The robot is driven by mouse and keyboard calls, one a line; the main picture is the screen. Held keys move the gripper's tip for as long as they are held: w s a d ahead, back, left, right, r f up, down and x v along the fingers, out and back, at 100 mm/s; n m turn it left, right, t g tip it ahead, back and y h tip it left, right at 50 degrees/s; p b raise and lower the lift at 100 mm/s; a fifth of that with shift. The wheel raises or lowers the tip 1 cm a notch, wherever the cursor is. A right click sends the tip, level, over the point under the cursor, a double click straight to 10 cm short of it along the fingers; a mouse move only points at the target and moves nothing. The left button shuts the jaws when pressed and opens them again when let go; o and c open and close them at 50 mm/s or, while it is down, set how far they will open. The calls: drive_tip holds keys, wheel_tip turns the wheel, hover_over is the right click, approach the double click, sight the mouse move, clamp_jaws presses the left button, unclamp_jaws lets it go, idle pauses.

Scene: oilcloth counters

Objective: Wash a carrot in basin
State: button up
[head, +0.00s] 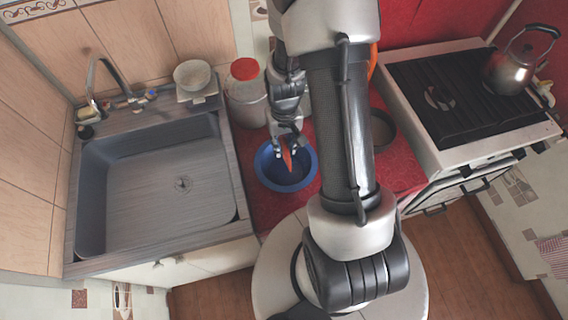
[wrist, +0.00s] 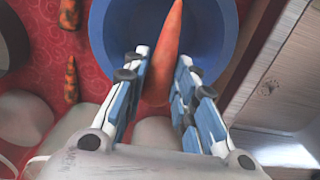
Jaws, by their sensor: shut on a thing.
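A blue basin (head: 264,178) stands on the red oilcloth counter, right of the sink. My gripper (head: 291,147) is over the basin, pointing down, and is shut on an orange carrot (head: 287,158). The carrot hangs tip down over or inside the basin; I cannot tell whether it touches the bottom. In the wrist view the carrot (wrist: 166,50) lies between the two fingers of my gripper (wrist: 160,85), with the blue basin (wrist: 226,30) around and behind its tip.
Two more carrots, orange with dark patches, lie on the red cloth: one (wrist: 70,12) and another (wrist: 71,80). A large sink (head: 150,190) is at left. A jar with a red lid (head: 245,69) stands behind the basin. A stove (head: 450,95) with a kettle (head: 515,68) is at right.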

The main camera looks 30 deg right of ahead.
sight(284, 145)
drive_tip(key=shift+r, duration=0.1)
wheel_tip(284, 145, up, 4)
drive_tip(key=p, duration=0.3)
idle(0.5)
